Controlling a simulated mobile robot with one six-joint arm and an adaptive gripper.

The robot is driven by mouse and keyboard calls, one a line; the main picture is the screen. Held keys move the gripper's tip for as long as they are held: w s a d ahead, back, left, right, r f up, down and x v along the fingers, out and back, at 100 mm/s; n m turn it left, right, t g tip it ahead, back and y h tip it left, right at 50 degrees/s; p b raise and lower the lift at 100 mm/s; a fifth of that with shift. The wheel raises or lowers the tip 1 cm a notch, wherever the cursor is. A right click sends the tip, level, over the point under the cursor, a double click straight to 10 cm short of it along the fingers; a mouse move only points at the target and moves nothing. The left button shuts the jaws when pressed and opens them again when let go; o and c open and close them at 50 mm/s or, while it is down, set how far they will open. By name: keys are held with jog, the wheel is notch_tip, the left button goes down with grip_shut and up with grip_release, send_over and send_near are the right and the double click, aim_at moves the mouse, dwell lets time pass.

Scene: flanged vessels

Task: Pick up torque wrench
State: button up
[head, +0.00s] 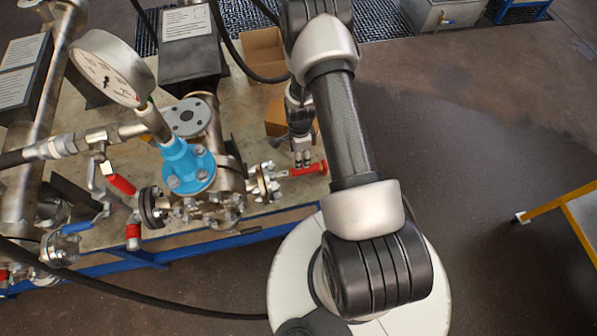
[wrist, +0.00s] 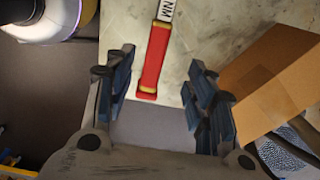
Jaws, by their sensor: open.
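The torque wrench (head: 311,169) shows as a red handle near the right edge of the bench, beside the flanged vessel. Its shaft runs left and is partly hidden. In the wrist view the red handle (wrist: 154,62) has gold-coloured bands, and a light shaft marked "NM" leaves the top of the picture. My gripper (head: 303,158) is low over the bench at the handle. In the wrist view my gripper (wrist: 160,82) is open and empty, with blue-padded fingers on either side of the handle's line. The handle's end shows in the gap; contact is not visible.
The flanged vessel (head: 212,205) with blue fitting and pressure gauge (head: 110,70) stands left of the wrench. A cardboard box (wrist: 275,85) is close to the right finger in the wrist view. The bench (head: 245,125) has some bare surface. A yellow-framed stand (head: 555,208) is at right.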

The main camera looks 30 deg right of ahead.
aim_at(299, 172)
notch_tip(299, 172, down, 8)
jog(key=shift+r+b, duration=0.2)
jog(key=shift+b, duration=0.6)
jog(key=f+b, duration=0.1)
jog(key=f, duration=0.4)
jog(key=shift+s+a+f+b, duration=0.1)
jog(key=shift+s+a+b, duration=0.1)
jog(key=shift+b, duration=0.2)
grip_shut()
